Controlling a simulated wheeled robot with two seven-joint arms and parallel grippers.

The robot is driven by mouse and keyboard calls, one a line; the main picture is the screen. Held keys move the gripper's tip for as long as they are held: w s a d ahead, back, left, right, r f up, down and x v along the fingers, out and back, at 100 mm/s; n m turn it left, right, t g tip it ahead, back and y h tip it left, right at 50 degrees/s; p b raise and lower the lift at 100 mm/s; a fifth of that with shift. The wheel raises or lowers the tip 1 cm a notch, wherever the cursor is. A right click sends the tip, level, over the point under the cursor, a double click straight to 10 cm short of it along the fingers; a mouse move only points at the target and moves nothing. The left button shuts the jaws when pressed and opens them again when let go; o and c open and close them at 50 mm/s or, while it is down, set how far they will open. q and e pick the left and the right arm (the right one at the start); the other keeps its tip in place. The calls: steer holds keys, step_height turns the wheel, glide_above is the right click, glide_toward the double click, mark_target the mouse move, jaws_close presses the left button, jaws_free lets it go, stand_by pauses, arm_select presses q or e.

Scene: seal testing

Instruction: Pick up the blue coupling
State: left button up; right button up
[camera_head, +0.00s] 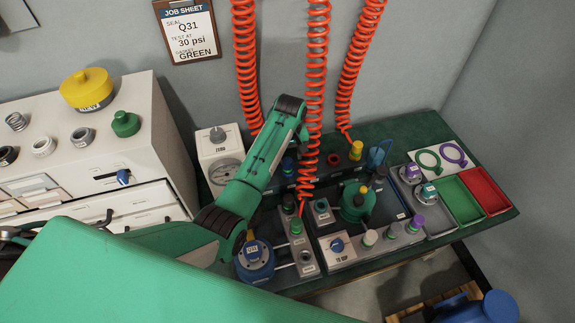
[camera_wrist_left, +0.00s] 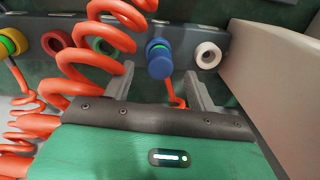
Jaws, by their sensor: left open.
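The blue coupling (camera_wrist_left: 160,60) sits at a blue ring on the grey holder strip in the left wrist view, with an orange hose below it. In the head view the blue coupling (camera_head: 289,163) is small and partly hidden by my arm and an orange coil. My left gripper (camera_wrist_left: 161,76) is open, with one finger on each side of the blue coupling's line in the wrist view. Nothing is gripped; the exact gap to the coupling is hard to judge. In the head view the fingers are hidden behind my green arm. My right gripper is not in view.
Orange coiled hoses (camera_head: 316,90) hang close to the gripper, and one coil (camera_wrist_left: 92,60) crosses beside its left finger. A pale gauge box (camera_head: 217,150) stands close by on the left.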

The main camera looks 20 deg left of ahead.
mark_target(288, 160)
arm_select(q)
step_height(288, 160, down, 5)
steer(key=shift+a+f, duration=0.1)
stand_by(0.3)
steer(key=shift+w, duration=0.1)
steer(key=c, duration=1.1)
